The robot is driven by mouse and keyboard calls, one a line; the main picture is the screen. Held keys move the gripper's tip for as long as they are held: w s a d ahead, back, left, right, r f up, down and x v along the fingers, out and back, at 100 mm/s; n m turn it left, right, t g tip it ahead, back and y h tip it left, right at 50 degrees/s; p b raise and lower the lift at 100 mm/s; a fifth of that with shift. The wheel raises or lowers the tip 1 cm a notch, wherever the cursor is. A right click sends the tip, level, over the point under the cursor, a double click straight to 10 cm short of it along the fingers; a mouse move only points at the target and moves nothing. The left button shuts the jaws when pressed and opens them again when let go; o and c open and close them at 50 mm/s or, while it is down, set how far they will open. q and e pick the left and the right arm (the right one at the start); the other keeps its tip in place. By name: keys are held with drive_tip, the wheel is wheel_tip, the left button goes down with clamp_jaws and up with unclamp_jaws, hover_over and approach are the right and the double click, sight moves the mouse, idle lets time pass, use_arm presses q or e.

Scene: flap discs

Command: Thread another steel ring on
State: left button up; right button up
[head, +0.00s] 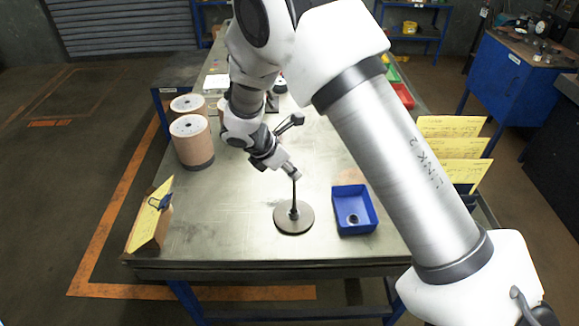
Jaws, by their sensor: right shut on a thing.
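A dark round base (281,221) with a thin upright post (295,193) stands on the table near its front middle. Something small and ring-like sits around the foot of the post. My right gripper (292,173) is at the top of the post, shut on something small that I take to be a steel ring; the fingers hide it. I cannot tell whether the ring is around the post tip or just above it. A blue bin (353,194) to the right of the base holds a small steel ring (353,219). My left gripper is not in view.
Two brown cylindrical stacks (193,147) stand at the left. A yellow card with a clip (152,215) is at the front left. Yellow cards (452,147) stand at the right edge. The table (235,215) is bare left of the base.

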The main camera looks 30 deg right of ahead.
sight(289, 213)
drive_tip(key=shift+f+b, duration=0.55)
drive_tip(key=shift+f, duration=0.5)
drive_tip(key=shift+f, duration=0.2)
drive_tip(key=shift+f+b, duration=4.35)
drive_tip(key=shift+f, duration=1.85)
drive_tip(key=o, duration=0.8)
drive_tip(key=shift+o, duration=0.2)
drive_tip(key=shift+r, duration=0.1)
